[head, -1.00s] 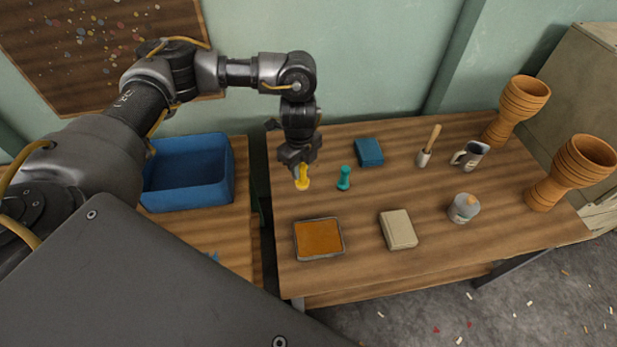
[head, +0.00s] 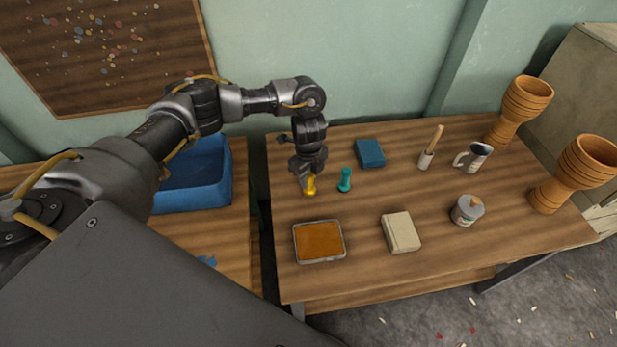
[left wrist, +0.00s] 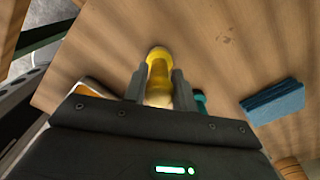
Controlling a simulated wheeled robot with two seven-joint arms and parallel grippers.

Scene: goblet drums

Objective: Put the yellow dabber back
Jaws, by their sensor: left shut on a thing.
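The yellow dabber (head: 309,186) is upright at the left part of the right-hand table, just left of the teal dabber (head: 344,180). My left gripper (head: 308,176) comes down from above and is shut on it. In the left wrist view the yellow dabber (left wrist: 158,72) shows between the two fingers (left wrist: 159,88). I cannot tell whether its base touches the table. The teal dabber also shows partly behind the right finger in that view (left wrist: 200,101). An orange pad in a metal tray (head: 319,241) lies nearer the front. My right gripper is not in view.
A blue block (head: 370,153), a cream block (head: 401,232), a jar (head: 467,210), a brush in a holder (head: 427,158) and a jug (head: 472,157) stand on the table. Two goblet drums (head: 572,174) are at its right. A blue bin (head: 195,175) is on the left table.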

